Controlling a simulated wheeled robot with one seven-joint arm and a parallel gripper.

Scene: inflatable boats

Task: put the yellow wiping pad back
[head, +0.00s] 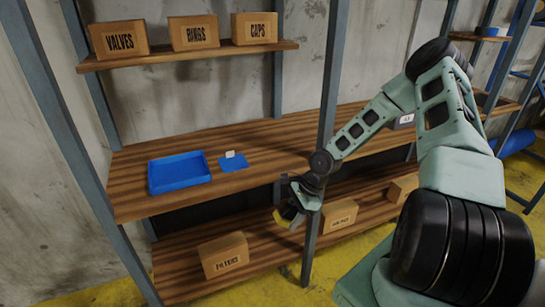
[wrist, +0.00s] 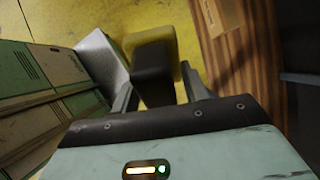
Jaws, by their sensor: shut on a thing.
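My gripper (head: 291,210) hangs in front of the shelf rack, below the middle shelf's front edge and next to an upright post. It is shut on the yellow wiping pad (head: 289,213), which shows only as a small yellow and dark patch. In the wrist view, the pad (wrist: 148,38) appears between the fingers as a dark block with yellow at its far edge. Its yellow partly merges with the yellow floor behind. A blue tray (head: 206,174) sits on the middle shelf. A small blue mat (head: 234,166) with a white card on it lies right of the tray.
The middle shelf (head: 262,143) is bare around the mat. A post (head: 331,90) stands right of it. Boxes labelled VALVES (head: 119,39), RINGS (head: 194,33) and CAPS (head: 254,28) stand above. A FILTERS box (head: 223,255) and another carton (head: 339,217) are below.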

